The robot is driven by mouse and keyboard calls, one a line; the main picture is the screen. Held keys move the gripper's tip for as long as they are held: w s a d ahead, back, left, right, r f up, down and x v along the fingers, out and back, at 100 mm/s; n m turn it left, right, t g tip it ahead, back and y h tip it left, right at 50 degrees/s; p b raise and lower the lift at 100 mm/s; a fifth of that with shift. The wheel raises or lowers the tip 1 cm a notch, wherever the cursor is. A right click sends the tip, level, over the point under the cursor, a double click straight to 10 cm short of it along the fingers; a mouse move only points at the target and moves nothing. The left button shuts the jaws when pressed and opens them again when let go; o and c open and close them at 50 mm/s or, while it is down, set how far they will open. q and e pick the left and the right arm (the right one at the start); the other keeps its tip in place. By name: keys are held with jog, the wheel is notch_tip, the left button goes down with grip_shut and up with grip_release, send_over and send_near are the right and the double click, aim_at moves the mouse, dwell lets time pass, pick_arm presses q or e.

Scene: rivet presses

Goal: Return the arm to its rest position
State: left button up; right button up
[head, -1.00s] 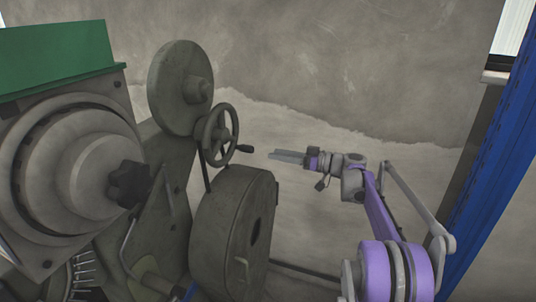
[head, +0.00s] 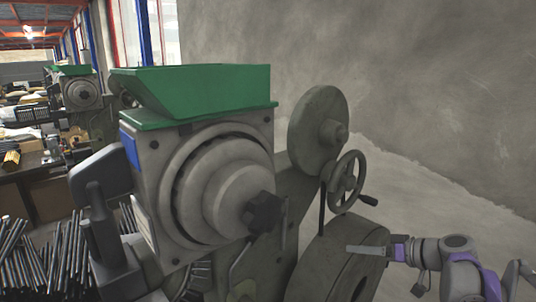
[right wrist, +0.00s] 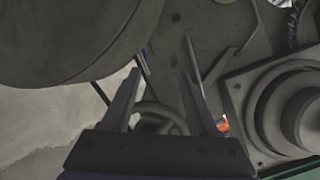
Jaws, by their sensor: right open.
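My right gripper (head: 368,250) is at the lower right of the head view, in front of the grey press's lower drum (head: 335,262). Its purple and grey arm comes in from the right edge. In the right wrist view its two fingers (right wrist: 158,90) stand apart with nothing between them. The press (head: 215,190) has a green hopper (head: 195,95) on top, a dark knob at its hub and a handwheel (head: 345,182) on its right side. My left gripper is not in view.
Many metal rods (head: 30,255) stand at the lower left. A second press (head: 80,92) and cluttered benches are at the far left. A grey wall (head: 430,80) closes off the back right. Bare floor (head: 440,200) lies between the wall and the handwheel.

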jog(key=s+a+f+m+g+h, duration=0.1)
jog(key=s+a+f+h, duration=0.1)
jog(key=s+a+f, duration=0.3)
jog(key=s+a+f+m+g+h, duration=0.15)
jog(key=s+a, duration=0.25)
jog(key=s, duration=0.4)
jog(key=s+d+f+h, duration=0.1)
jog(key=s+f+h, duration=0.5)
jog(key=s+f, duration=0.5)
jog(key=s, duration=0.4)
jog(key=shift+s+f+m, duration=0.15)
jog(key=shift+f+m, duration=0.1)
jog(key=shift+m, duration=0.1)
jog(key=shift+g, duration=0.25)
